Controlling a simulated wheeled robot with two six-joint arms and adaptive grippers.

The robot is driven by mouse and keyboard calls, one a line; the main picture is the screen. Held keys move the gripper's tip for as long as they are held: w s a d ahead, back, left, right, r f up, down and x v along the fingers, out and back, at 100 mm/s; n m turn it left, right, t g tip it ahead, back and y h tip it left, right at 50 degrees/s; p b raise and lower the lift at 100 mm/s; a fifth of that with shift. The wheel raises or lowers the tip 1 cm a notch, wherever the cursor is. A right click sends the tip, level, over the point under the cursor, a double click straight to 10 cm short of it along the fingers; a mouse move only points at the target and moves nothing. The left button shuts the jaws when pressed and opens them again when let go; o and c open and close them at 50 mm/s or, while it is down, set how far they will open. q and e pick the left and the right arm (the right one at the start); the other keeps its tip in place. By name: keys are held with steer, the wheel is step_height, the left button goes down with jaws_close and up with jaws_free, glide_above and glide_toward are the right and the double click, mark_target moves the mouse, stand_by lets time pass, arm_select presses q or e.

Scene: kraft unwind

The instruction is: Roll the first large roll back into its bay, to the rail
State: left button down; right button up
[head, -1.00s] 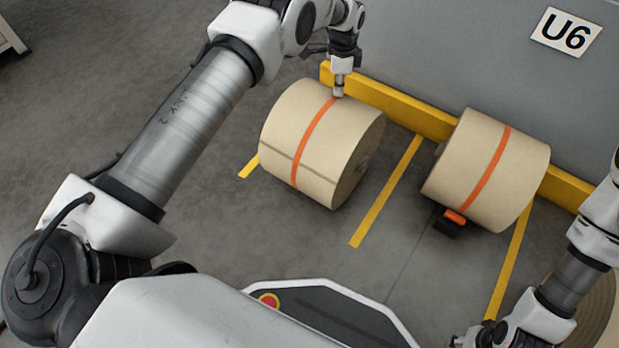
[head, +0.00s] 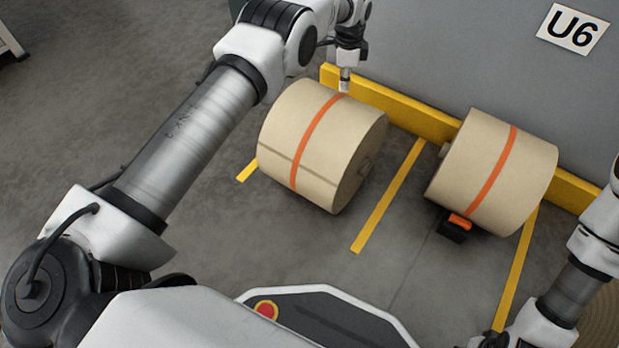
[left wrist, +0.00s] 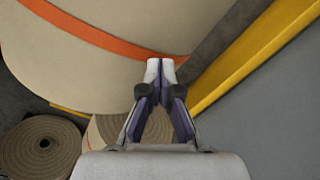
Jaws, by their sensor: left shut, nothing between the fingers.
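The left large roll (head: 335,140) is tan with an orange band and a dark seam line. It lies on its side in the left bay, close to the yellow rail (head: 390,104); the exact gap is hidden. It fills the upper left of the left wrist view (left wrist: 100,75). My left gripper (head: 345,88) is shut and empty, fingers pointing down at the roll's rail side, near the end of the band. Its closed fingertips (left wrist: 160,68) show beside the roll; contact cannot be told. My right gripper (head: 492,343) is cut off at the bottom edge.
A second banded roll (head: 480,165) lies in the right bay, with a black and orange block (head: 455,227) at its front. Yellow floor lines (head: 390,195) divide the bays. A grey wall marked U6 (head: 573,28) stands behind the rail.

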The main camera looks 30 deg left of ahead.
arm_select(q)
steer(key=shift+r, duration=0.1)
steer(key=shift+r+p, duration=2.25)
steer(key=shift+r, duration=0.2)
